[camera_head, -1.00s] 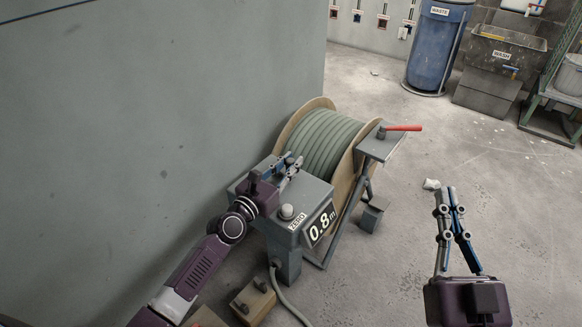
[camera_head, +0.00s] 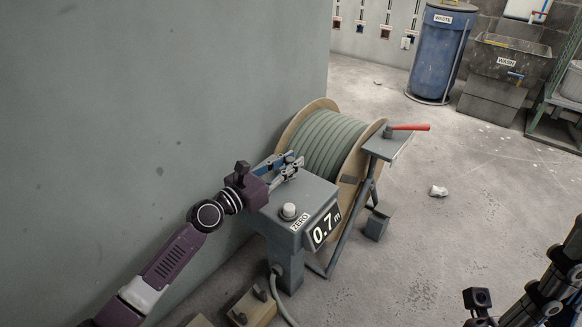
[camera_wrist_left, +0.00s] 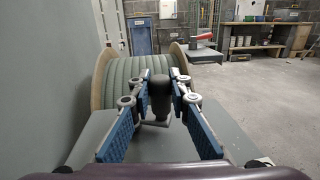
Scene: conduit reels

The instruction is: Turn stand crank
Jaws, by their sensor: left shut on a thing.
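The stand holds a wooden reel wound with grey-green conduit (camera_head: 331,143), which also shows behind the fingers in the left wrist view (camera_wrist_left: 122,78). In front of it is a grey counter box (camera_head: 313,189) with a round ZERO button (camera_head: 289,211) and a display (camera_head: 325,229) reading 0.7 m. My left gripper (camera_head: 289,164) is over the box's far left part, beside the reel. In the left wrist view it is shut on a dark upright knob (camera_wrist_left: 159,95), seemingly the crank's handle. The crank arm is hidden. My right arm is at the lower right; its fingers are out of view.
A red-handled lever (camera_head: 410,127) lies on a small grey platform (camera_head: 390,146) right of the reel. A wall stands close on the left. A wooden block (camera_head: 252,308) and a cable (camera_head: 282,293) are on the floor below. The floor to the right is mostly open.

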